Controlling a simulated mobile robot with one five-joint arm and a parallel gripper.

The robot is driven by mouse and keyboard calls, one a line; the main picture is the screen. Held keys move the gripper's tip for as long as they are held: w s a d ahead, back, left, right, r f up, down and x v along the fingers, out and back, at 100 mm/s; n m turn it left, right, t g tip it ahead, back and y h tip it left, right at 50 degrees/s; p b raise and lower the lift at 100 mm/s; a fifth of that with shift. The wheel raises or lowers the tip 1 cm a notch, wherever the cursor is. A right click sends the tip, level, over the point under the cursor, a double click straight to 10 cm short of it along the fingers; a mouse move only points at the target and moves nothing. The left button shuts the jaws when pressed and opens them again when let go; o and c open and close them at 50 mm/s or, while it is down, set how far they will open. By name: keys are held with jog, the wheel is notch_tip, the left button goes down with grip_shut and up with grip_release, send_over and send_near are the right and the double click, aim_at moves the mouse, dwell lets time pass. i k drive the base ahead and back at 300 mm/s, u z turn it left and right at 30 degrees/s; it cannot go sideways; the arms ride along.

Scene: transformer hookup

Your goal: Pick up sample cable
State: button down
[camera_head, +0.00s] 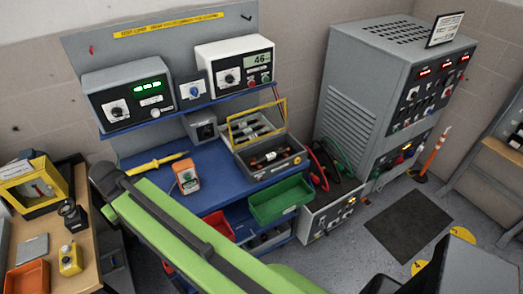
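A short dark piece with copper-coloured ends and a white label (271,156) lies in an open grey box (287,167) on the blue bench; it may be the sample cable, but it is too small to be sure. The box's yellow-framed lid (256,123) stands raised behind it. Red and green leads (321,168) hang at the bench's right end, by a grey unit. My green arm crosses the lower left foreground. I cannot make out my gripper's fingers in this view.
The blue bench (222,190) also holds an orange-and-white handheld device (186,179) and a yellow probe (157,163). A green bin (281,201) hangs at its front. A tall grey cabinet (378,88) stands right.

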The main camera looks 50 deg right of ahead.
aim_at(270, 156)
jog(key=z, duration=1.7)
jog(key=k, duration=0.9)
jog(key=u, duration=0.05)
jog(key=i, duration=0.9)
jog(key=z, duration=0.1)
